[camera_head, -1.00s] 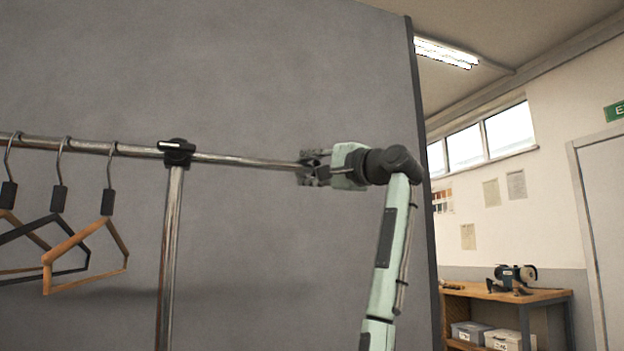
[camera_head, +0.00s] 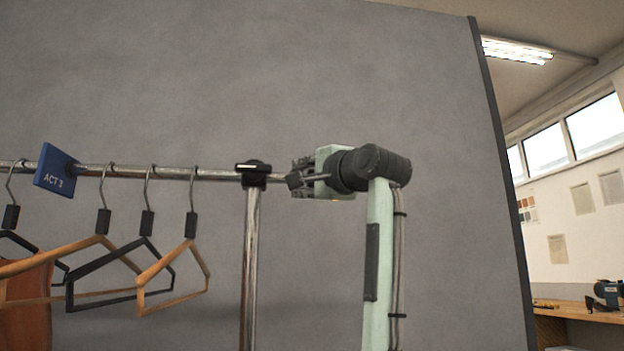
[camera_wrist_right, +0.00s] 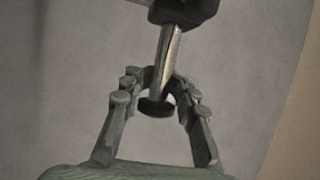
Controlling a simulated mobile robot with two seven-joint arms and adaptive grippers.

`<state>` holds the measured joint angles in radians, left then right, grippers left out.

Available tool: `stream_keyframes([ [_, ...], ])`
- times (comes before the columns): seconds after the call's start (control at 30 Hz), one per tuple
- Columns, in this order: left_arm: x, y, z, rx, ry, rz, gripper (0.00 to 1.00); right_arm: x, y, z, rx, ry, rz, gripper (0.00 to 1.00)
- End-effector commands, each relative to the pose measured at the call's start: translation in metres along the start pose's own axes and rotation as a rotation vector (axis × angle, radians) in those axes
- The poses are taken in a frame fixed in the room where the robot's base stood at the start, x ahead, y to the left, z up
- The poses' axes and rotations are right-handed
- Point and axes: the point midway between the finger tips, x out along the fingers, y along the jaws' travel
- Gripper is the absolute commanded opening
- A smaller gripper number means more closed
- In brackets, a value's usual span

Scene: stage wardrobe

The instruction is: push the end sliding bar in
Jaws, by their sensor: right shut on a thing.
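The end sliding bar (camera_head: 279,178) is a thin metal rod. A short length of it shows between the black clamp (camera_head: 254,172) on top of the rack's upright and my right gripper (camera_head: 300,179). In the right wrist view the bar (camera_wrist_right: 166,62) comes down from the black clamp (camera_wrist_right: 185,8) and ends in a dark cap (camera_wrist_right: 156,107). The fingers of my right gripper (camera_wrist_right: 155,92) are shut around the bar near this cap. My left gripper is not in view.
The rack's rail (camera_head: 215,174) carries several hangers, a blue "ACT 3" tag (camera_head: 56,171) and an orange garment (camera_head: 25,305) at far left. A grey panel (camera_head: 400,60) stands behind. A workbench (camera_head: 580,314) is at far right.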

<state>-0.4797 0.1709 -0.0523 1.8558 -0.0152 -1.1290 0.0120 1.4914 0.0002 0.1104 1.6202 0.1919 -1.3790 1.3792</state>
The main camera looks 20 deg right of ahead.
Motion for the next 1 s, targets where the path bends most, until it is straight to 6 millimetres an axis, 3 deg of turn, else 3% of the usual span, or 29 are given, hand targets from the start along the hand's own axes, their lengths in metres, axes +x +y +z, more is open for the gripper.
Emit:
stream_keyframes([
  [0.3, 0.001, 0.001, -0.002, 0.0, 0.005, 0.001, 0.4, 0.001, 0.002, 0.002, 0.0, -0.004, 0.004, 0.0],
  [0.33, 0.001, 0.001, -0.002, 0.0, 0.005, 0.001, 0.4, 0.001, 0.002, 0.002, 0.0, -0.004, 0.004, 0.28],
  [0.43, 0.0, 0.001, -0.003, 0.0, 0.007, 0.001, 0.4, 0.001, 0.002, 0.002, 0.0, -0.004, 0.004, 0.38],
  [0.77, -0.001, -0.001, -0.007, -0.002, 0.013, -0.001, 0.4, -0.003, 0.0, 0.001, 0.0, -0.001, 0.001, 0.38],
  [1.0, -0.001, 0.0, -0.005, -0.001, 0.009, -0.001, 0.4, -0.04, 0.0, 0.001, 0.0, -0.001, -0.002, 0.38],
])
